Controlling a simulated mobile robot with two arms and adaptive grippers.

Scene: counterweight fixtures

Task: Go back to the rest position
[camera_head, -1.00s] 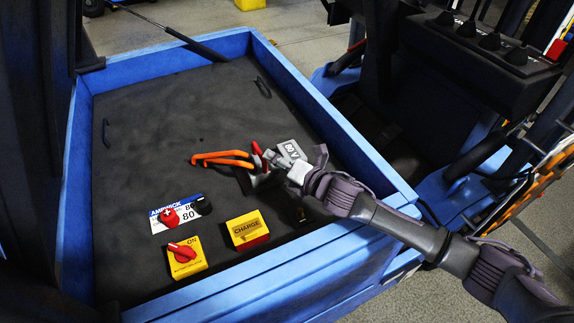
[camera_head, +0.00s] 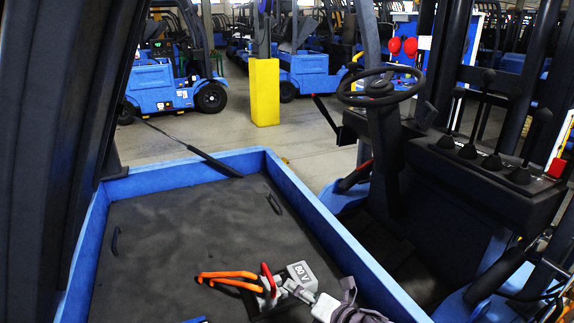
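My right gripper (camera_head: 275,292) is low in the picture, at the end of my grey and purple arm, which comes in from the lower right. It is over the dark panel (camera_head: 180,240) inside the blue tray-like frame. Its tip is beside a grey connector marked 80 V (camera_head: 302,274) and an orange handle (camera_head: 228,275). The fingers overlap dark and red parts there, so I cannot tell whether they are open, shut or touching anything. My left gripper is not in view.
The blue rim (camera_head: 325,220) surrounds the panel. To the right are a steering wheel (camera_head: 381,87) and a lever console (camera_head: 480,160). A yellow post (camera_head: 264,92) and blue forklifts (camera_head: 165,85) stand behind. The far part of the panel is clear.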

